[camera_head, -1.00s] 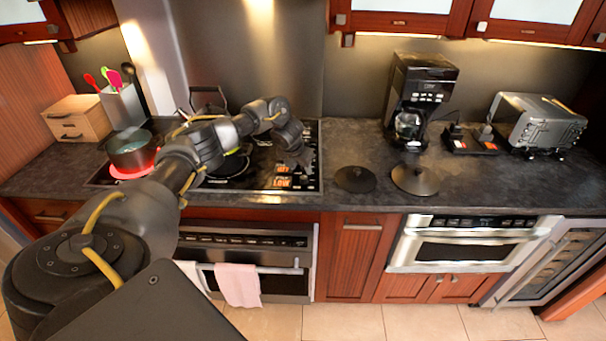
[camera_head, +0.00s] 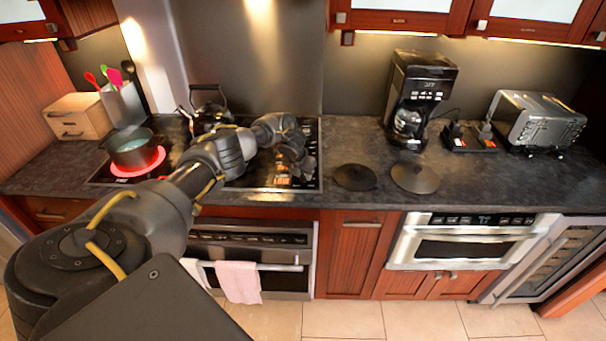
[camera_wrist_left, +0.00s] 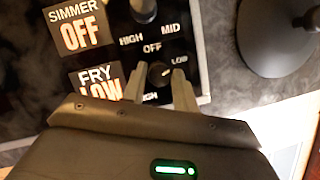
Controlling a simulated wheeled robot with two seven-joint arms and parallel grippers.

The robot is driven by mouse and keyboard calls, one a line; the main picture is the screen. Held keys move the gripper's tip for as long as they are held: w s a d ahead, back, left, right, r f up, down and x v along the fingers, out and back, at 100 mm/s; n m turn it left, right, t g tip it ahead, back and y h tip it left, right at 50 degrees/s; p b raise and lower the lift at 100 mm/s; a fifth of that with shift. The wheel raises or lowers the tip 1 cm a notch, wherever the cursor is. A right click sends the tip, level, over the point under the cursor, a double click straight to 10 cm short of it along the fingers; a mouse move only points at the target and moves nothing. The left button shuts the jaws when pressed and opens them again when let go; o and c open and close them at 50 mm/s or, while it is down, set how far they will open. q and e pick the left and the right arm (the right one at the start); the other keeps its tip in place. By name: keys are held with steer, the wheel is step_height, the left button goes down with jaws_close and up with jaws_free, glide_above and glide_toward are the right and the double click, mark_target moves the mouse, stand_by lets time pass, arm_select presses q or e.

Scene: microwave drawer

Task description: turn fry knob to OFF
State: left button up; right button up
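The fry knob (camera_wrist_left: 160,74) is a small dark round knob on the stove's control panel, with OFF, LOW, MID and HIGH printed around it. Its display (camera_wrist_left: 101,82) reads FRY LOW. My left gripper (camera_wrist_left: 159,70) is over the panel, its two fingers apart, one on each side of the knob. I see no clear contact with the knob. In the head view the left gripper (camera_head: 303,170) is at the right end of the stove, where it hides the knob. My right gripper is not in view.
The simmer knob (camera_wrist_left: 143,8) is just above, beside a display (camera_wrist_left: 80,25) reading SIMMER OFF. A pot (camera_head: 131,150) stands on a glowing red burner at the left. A kettle (camera_head: 208,112) is behind my arm. Two dark lids (camera_head: 415,178) lie right of the stove.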

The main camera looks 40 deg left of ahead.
arm_select(q)
steer(key=c, duration=0.5)
